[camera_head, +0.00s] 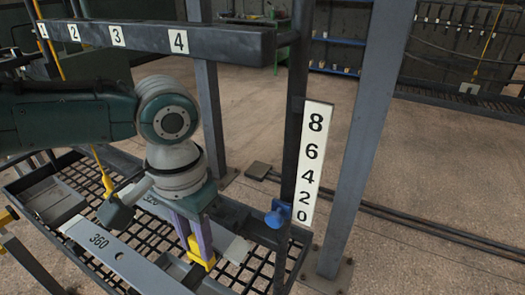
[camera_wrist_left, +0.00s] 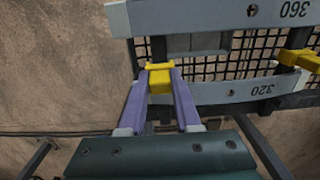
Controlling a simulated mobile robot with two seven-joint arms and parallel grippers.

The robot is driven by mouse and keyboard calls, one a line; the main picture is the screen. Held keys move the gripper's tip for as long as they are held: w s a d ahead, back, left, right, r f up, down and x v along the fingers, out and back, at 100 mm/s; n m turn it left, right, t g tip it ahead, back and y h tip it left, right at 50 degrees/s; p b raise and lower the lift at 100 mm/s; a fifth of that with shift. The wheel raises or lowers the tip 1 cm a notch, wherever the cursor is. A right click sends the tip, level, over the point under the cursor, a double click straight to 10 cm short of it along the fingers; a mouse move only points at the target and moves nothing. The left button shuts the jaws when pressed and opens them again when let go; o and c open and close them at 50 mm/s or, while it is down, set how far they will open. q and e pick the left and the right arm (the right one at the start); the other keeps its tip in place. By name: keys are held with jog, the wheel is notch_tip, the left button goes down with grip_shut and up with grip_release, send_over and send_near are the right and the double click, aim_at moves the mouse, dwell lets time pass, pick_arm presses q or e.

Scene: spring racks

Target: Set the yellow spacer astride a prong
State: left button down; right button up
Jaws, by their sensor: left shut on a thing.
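My left gripper (camera_head: 200,250) comes down from above with its two purple fingers, also seen in the left wrist view (camera_wrist_left: 160,78). The fingers are shut on the yellow spacer (camera_head: 203,262), a small block with a wider cap, which shows between the fingertips in the left wrist view (camera_wrist_left: 160,82). A dark bar (camera_wrist_left: 157,46), which looks like a prong, lines up beyond the spacer in that view. I cannot tell whether the spacer touches it. My right gripper is in neither view.
Grey plates marked 360 (camera_head: 120,258) and 320 (camera_wrist_left: 240,90) lie across the black mesh rack. Another yellow piece (camera_wrist_left: 299,59) sits at the wrist view's right. A dark post with a blue knob (camera_head: 277,214) and a number scale (camera_head: 311,165) stands right of my gripper.

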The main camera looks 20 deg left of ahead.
pick_arm(q)
jog(key=shift+r+p, duration=0.1)
jog(key=shift+p, duration=0.25)
jog(key=shift+f+b, duration=0.4)
jog(key=shift+f, duration=0.45)
dwell(0.6)
jog(key=c, duration=0.5)
grip_release()
jog(key=shift+r, duration=0.1)
